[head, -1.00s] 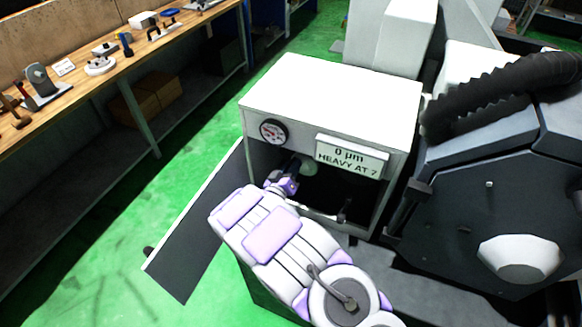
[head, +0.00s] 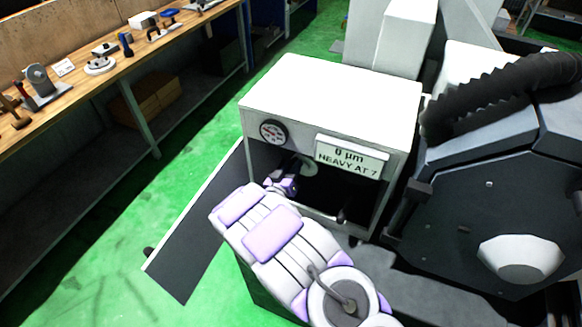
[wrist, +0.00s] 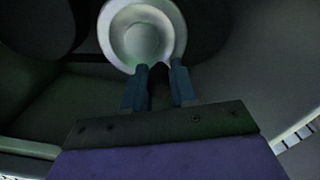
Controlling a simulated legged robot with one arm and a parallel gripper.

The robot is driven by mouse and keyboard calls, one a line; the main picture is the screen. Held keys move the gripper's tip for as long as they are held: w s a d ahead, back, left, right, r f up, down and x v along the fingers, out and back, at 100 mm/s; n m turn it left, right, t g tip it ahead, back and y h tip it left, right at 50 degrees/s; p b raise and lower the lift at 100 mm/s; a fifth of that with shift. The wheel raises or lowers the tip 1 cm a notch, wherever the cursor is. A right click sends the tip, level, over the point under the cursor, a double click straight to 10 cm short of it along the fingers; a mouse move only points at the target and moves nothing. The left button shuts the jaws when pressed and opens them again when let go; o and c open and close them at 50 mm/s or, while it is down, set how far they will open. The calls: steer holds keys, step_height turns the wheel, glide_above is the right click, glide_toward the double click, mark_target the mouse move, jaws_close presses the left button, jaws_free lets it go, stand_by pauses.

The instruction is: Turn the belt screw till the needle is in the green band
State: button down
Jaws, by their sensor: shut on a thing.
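The round gauge (head: 273,132) is on the upper left of the cabinet front. Its needle and green band are too small to read for sure. My gripper (head: 296,177) is inside the open cabinet, below the gauge and near a pale round disc (head: 308,166). In the wrist view, the two dark fingers (wrist: 159,72) are close together at the lower rim of the pale disc (wrist: 142,38). They are shut on a small dark piece between them, apparently the belt screw, mostly hidden by the fingers.
The cabinet (head: 335,92) has a sign (head: 351,156) reading "0 µm HEAVY AT 7". Its door (head: 197,238) hangs open at the left. A small lever (head: 343,214) is low inside. A dark machine (head: 490,190) stands at the right, a workbench (head: 130,62) at the left.

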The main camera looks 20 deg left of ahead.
steer(key=shift+s+d+m, duration=0.1)
steer(key=shift+d+m, duration=0.2)
steer(key=shift+m, duration=0.9)
steer(key=shift+d+r+m+b, duration=0.15)
steer(key=shift+d+m+b, duration=0.15)
steer(key=shift+m+b, duration=0.45)
steer(key=shift+d+r+m+b, duration=0.1)
steer(key=shift+d+m+b, duration=0.2)
steer(key=shift+m, duration=0.75)
steer(key=c, duration=0.9)
jaws_free()
steer(key=shift+d, duration=0.1)
steer(key=shift+r, duration=0.15)
steer(key=s+a, duration=0.1)
steer(key=s, duration=1.6)
steer(key=shift+s+a+p, duration=0.15)
steer(key=shift+a+p, duration=0.15)
steer(key=shift+p, duration=0.1)
